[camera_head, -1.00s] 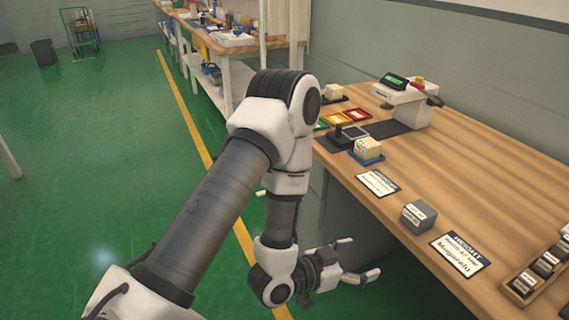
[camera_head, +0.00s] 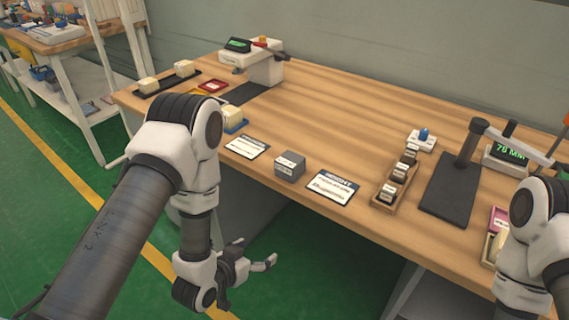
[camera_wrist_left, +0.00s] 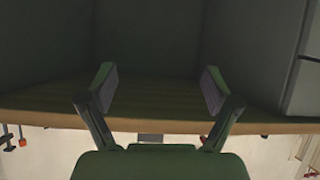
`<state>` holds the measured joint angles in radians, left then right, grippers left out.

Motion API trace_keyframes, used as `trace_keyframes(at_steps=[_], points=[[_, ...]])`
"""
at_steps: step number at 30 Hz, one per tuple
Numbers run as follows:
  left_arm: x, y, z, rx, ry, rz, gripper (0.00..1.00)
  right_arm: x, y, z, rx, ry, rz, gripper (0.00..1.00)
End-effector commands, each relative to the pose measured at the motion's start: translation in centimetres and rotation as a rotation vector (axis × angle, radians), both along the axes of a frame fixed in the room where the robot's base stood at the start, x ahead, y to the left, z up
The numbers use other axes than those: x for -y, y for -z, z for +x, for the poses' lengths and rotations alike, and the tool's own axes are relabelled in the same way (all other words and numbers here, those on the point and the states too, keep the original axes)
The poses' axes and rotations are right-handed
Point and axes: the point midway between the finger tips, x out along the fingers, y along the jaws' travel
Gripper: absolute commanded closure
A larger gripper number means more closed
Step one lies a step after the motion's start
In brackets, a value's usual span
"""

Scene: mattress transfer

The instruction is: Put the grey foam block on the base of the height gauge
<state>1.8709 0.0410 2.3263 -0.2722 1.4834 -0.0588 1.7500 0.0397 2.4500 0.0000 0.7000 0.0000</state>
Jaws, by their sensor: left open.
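The grey foam block (camera_head: 290,166) sits on the wooden table near its front edge, between two white label cards. The height gauge stands at the right of the table, with a dark flat base (camera_head: 450,190), a post and a display reading about 70 mm. The visible part of the base is bare. My left gripper (camera_head: 255,255) is open and empty, below table height in front of the table edge, apart from the block. The left wrist view shows its two fingers (camera_wrist_left: 158,90) spread with nothing between them. My right arm shows at the right edge; its gripper is out of frame.
A wooden rack (camera_head: 396,182) with several small blocks stands between the block and the gauge. A blue-knobbed item (camera_head: 422,140) is behind it. A white machine (camera_head: 262,65) and small trays are at the back left. The table's middle is clear.

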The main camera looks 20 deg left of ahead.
Motion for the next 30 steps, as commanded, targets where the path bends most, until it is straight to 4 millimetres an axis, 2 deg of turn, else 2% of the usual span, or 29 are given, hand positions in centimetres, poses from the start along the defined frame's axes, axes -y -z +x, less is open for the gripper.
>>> trace_keyframes(at_steps=[1,3,6,7,10,17,22,25,30], points=[[0.8,-5.2,3.5,0.183,0.029,-0.033,0.10,0.0,-0.4,0.0,0.000,0.000,0.000,0.60],[1.6,-11.4,6.6,0.379,0.065,-0.071,0.10,0.0,-0.6,0.0,0.000,0.000,0.000,0.60],[1.9,-16.9,8.8,0.503,0.084,-0.078,0.10,0.0,-0.8,0.0,0.000,0.000,0.000,0.60],[1.9,-17.7,9.0,0.517,0.084,-0.077,0.10,0.0,-0.8,0.0,0.000,0.000,0.000,0.60],[2.2,-18.4,10.0,0.531,0.086,-0.075,0.10,0.0,-0.9,0.0,0.000,0.000,0.000,0.60],[3.2,-18.0,13.0,0.527,0.085,-0.074,0.10,0.0,-1.2,0.0,0.000,0.000,0.000,0.60],[4.1,-17.8,15.9,0.527,0.085,-0.074,0.10,0.0,-1.5,0.0,0.000,0.000,0.000,0.60],[4.3,-17.7,16.6,0.524,0.083,-0.075,0.10,0.0,-1.5,0.0,0.000,0.000,0.000,0.60],[4.3,-17.6,16.6,0.523,0.081,-0.075,0.10,0.0,-1.5,0.0,0.000,0.000,0.000,0.60]])
